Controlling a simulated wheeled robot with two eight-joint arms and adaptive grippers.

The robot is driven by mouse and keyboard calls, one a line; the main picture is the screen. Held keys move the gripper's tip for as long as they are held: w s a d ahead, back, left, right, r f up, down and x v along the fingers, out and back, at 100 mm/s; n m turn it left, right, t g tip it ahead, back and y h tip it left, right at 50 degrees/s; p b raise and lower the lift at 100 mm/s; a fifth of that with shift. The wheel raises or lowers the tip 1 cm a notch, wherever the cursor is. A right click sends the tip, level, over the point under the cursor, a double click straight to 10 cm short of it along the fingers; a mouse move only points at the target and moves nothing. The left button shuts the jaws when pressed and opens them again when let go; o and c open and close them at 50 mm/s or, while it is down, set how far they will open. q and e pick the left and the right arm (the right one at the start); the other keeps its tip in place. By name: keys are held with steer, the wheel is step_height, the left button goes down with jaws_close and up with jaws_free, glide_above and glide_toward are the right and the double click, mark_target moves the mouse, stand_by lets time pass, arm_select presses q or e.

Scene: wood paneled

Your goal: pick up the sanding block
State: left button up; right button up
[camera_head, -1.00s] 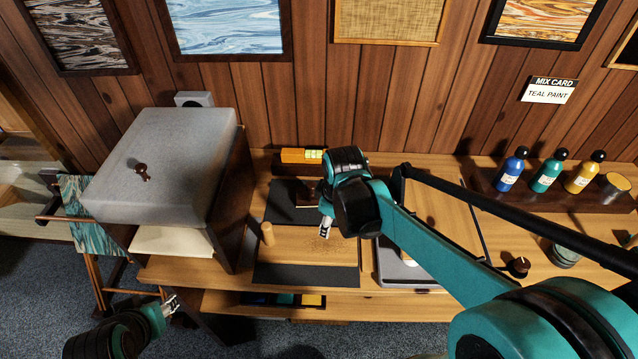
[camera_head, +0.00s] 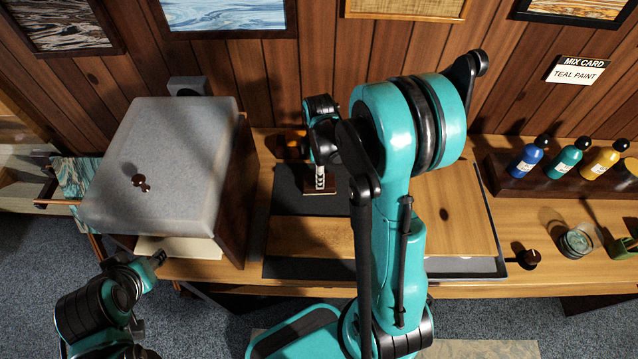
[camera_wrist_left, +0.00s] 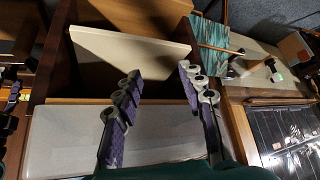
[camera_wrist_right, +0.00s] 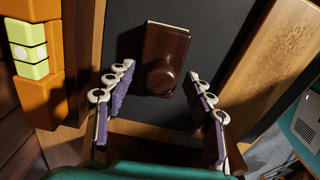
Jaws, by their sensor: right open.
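The sanding block is a dark brown block with a round knob (camera_wrist_right: 166,50), lying on a dark grey mat (camera_wrist_right: 225,40) on the workbench. In the head view only part of the block (camera_head: 312,204) shows beneath my right gripper. My right gripper (camera_wrist_right: 160,80) is open and empty, its fingers spread to either side of the block's near end and knob, with gaps visible on both sides. It also shows in the head view (camera_head: 320,182). My left gripper (camera_head: 160,258) is open and empty in front of the grey-topped cabinet; it also shows in the left wrist view (camera_wrist_left: 158,75).
An orange and green tool (camera_wrist_right: 30,45) lies beside the mat. A wooden board (camera_wrist_right: 265,75) borders the mat on the other side. The grey-topped cabinet (camera_head: 165,150) stands at left. Paint bottles (camera_head: 567,158) stand in a rack at right. My right arm covers much of the bench.

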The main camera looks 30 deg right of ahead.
steer(key=shift+f, duration=0.2)
jaws_close()
steer(key=shift+r, duration=0.1)
step_height(320, 180, up, 4)
steer(key=shift+r+p, duration=0.15)
steer(key=shift+p, duration=0.6)
steer(key=s+d+r+p, duration=0.2)
steer(key=s+d+r, duration=0.4)
steer(key=s, duration=0.3)
steer(key=shift+s+d+r, duration=0.3)
steer(key=shift+s+d, duration=0.05)
steer(key=shift+d, duration=0.05)
